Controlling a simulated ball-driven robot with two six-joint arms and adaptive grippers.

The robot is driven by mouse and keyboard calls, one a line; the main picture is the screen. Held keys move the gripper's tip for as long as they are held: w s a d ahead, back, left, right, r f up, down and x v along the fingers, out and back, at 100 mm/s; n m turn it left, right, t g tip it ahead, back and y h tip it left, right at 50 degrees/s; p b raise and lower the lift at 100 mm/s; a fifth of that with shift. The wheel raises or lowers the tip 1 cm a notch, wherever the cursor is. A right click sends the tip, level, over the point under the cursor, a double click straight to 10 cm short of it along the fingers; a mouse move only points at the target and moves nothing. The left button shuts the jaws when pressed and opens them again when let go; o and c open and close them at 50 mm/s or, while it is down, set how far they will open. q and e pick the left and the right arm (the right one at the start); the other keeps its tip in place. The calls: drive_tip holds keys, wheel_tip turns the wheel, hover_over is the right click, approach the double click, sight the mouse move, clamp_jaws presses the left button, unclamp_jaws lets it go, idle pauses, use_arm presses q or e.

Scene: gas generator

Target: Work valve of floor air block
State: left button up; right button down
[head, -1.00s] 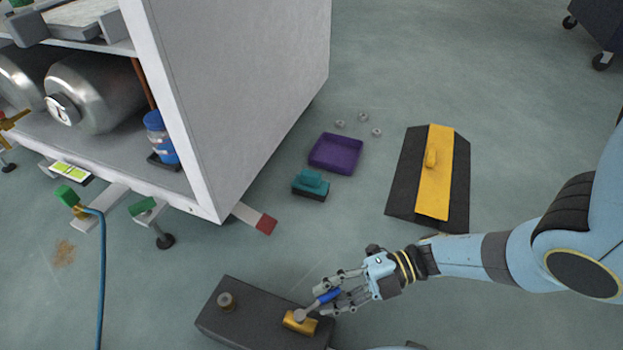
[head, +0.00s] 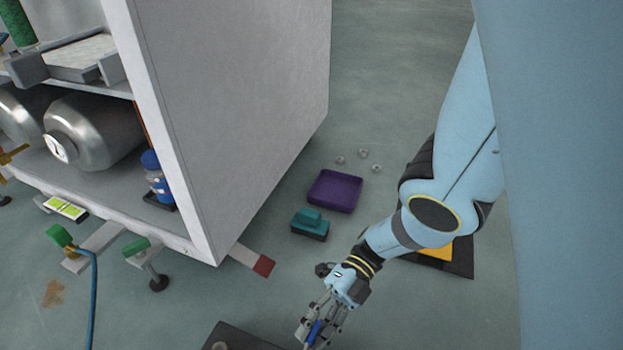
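The floor air block is the black block (head: 238,338), cut off by the bottom edge of the head view. Its round fitting (head: 221,346) is just visible. The valve's blue handle (head: 313,332) shows between the fingers of my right gripper (head: 316,334). The fingers point down the picture and lie on both sides of the handle; I cannot tell whether they press on it. The valve's brass body is out of the frame. My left gripper is not in view.
A white cabinet (head: 230,110) with metal tanks stands at left. A purple tray (head: 335,190), a teal-topped block (head: 310,223) and small nuts (head: 363,153) lie on the floor. A black and yellow ramp (head: 460,258) is mostly behind my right arm. A blue hose (head: 93,300) runs down at left.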

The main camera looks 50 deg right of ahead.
idle(0.4)
drive_tip(key=c, duration=1.2)
unclamp_jaws()
drive_tip(key=shift+c, duration=0.2)
drive_tip(key=shift+d+r, duration=0.1)
drive_tip(key=shift+r, duration=0.05)
